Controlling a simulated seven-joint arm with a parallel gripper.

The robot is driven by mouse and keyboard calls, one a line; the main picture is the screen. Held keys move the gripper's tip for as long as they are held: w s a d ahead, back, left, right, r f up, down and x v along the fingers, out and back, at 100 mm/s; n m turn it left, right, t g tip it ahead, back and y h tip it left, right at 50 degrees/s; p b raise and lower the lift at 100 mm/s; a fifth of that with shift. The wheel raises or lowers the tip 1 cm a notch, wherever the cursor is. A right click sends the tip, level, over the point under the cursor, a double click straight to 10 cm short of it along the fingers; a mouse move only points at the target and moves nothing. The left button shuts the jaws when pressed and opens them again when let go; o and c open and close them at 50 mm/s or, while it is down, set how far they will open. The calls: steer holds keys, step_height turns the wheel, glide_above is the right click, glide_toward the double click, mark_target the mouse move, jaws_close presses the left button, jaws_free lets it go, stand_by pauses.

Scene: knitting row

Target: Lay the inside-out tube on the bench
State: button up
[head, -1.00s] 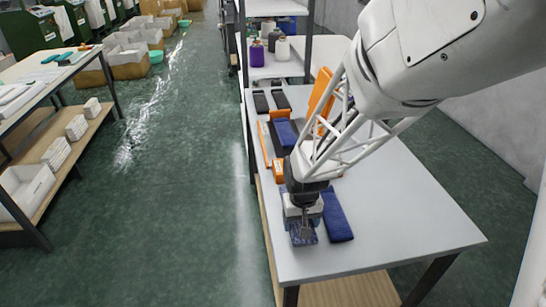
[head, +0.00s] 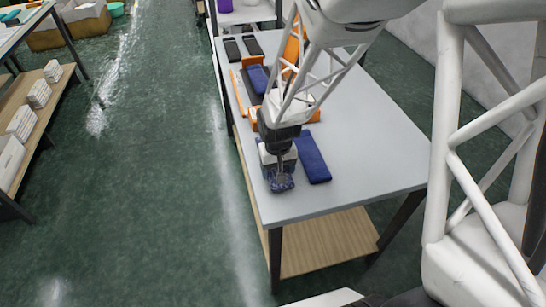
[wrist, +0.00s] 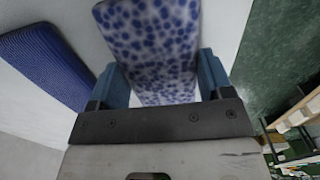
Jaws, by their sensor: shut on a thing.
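The inside-out tube, pale with dark blue spots, is held by my gripper (head: 279,168) over the near left part of the bench. In the head view only the tube's end (head: 281,185) shows below the jaws. In the wrist view the spotted tube (wrist: 152,30) runs between my two blue fingers (wrist: 163,88), which are shut on it. I cannot tell whether the tube touches the pale grey bench top (head: 365,150). A plain ribbed dark blue tube (head: 312,157) lies flat on the bench just right of my gripper; it also shows in the wrist view (wrist: 48,62).
Orange tool frames (head: 291,50) and another blue tube (head: 258,78) on a dark board lie farther back. Two black pieces (head: 241,46) lie near the far end. The bench is clear to the right; its left and near edges are close to my gripper.

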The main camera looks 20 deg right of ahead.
steer(key=shift+f, duration=0.25)
steer(key=shift+f, duration=0.1)
steer(key=o, duration=0.9)
step_height(320, 180, up, 12)
stand_by(0.6)
steer(key=shift+r, duration=0.2)
stand_by(0.3)
